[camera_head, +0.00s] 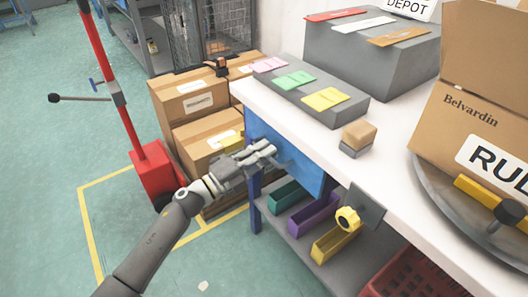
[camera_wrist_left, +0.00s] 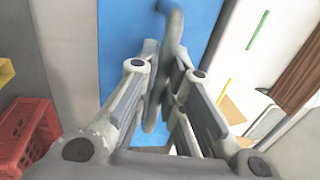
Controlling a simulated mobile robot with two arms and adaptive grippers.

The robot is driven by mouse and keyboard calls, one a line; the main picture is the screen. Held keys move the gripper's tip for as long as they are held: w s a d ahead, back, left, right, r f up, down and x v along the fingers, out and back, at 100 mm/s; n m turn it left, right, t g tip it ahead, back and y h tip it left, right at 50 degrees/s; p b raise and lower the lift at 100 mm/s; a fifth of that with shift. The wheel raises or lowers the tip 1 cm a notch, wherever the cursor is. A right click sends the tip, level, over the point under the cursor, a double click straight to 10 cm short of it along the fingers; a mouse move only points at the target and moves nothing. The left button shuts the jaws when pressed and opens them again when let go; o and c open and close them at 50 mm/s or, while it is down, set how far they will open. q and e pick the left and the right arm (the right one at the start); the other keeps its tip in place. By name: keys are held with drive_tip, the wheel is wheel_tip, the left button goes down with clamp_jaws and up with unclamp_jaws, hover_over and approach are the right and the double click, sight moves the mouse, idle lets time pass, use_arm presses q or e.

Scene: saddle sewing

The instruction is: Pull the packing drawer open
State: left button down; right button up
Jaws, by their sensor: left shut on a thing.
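The packing drawer shows its blue front (camera_head: 305,172) under the white tabletop in the head view. The blue front also fills the upper middle of the left wrist view (camera_wrist_left: 122,40). A grey bar handle (camera_wrist_left: 172,35) stands out from it. My left gripper (camera_head: 264,152) is at the drawer front, with the handle between its fingers (camera_wrist_left: 165,75) and shut on it. The fingers and hand hide part of the handle and the blue front. The front sits close under the table edge; I cannot tell whether there is a gap. My right gripper is not in view.
Colored bins (camera_head: 315,218) stand on the shelf below the drawer. Cardboard boxes (camera_head: 190,100) and a red post base (camera_head: 152,170) stand left of the table. Open floor (camera_head: 45,190) lies further left.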

use_arm(q)
drive_tip(key=r+p+v, duration=0.3)
drive_tip(key=v, duration=1.6)
drive_tip(key=shift+s+a+r, duration=0.25)
drive_tip(key=shift+s+a, duration=0.2)
drive_tip(key=shift+a, duration=0.1)
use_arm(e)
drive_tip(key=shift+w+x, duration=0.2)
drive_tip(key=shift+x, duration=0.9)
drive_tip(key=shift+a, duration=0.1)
use_arm(q)
drive_tip(key=c, duration=1.5)
unclamp_jaws()
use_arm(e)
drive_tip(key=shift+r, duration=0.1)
use_arm(q)
drive_tip(key=v, duration=1.2)
